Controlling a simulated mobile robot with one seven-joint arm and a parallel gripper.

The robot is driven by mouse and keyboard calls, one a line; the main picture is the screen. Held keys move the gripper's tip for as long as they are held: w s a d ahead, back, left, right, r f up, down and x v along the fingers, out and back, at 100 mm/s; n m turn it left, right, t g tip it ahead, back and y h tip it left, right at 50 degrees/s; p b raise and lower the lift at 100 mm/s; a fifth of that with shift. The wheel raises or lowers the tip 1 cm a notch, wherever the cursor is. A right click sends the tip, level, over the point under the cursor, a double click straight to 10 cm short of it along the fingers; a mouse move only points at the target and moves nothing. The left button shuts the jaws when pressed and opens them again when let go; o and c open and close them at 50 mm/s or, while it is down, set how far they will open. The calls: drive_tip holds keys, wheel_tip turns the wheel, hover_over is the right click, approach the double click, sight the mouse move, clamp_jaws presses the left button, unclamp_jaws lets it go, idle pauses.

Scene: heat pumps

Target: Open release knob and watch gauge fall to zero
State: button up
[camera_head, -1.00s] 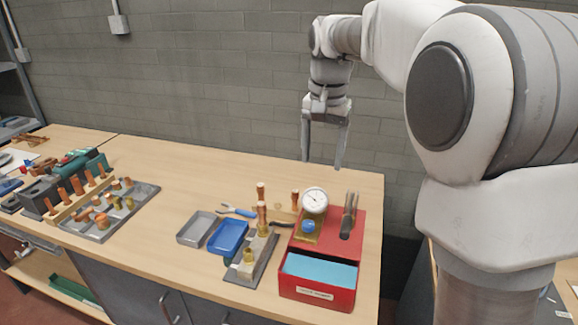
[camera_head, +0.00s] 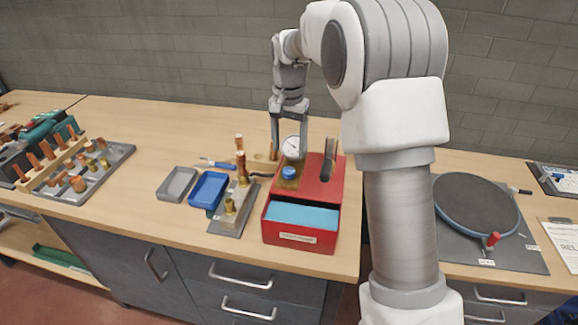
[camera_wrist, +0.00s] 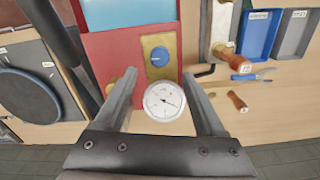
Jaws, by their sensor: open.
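The gauge (camera_head: 293,147) has a round white dial and stands at the back of the red case (camera_head: 325,186) on the bench. In the wrist view the gauge (camera_wrist: 164,101) shows between my fingers, with a dark needle; its reading is too small to tell. The blue release knob (camera_head: 289,173) sits on a brass block in front of the gauge. The knob (camera_wrist: 159,57) lies beyond the gauge in the wrist view. My gripper (camera_head: 289,133) is open and points down above and around the gauge's position; I cannot tell whether a finger touches it.
A dark upright handle (camera_head: 328,159) stands right of the gauge. A round dark pad (camera_head: 476,205) lies on the right bench. The front bench edge is clear.

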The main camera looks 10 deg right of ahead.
sight(289, 169)
wheel_tip(289, 169, down, 7)
drive_tip(key=shift+r, duration=0.1)
idle(0.3)
clamp_jaws()
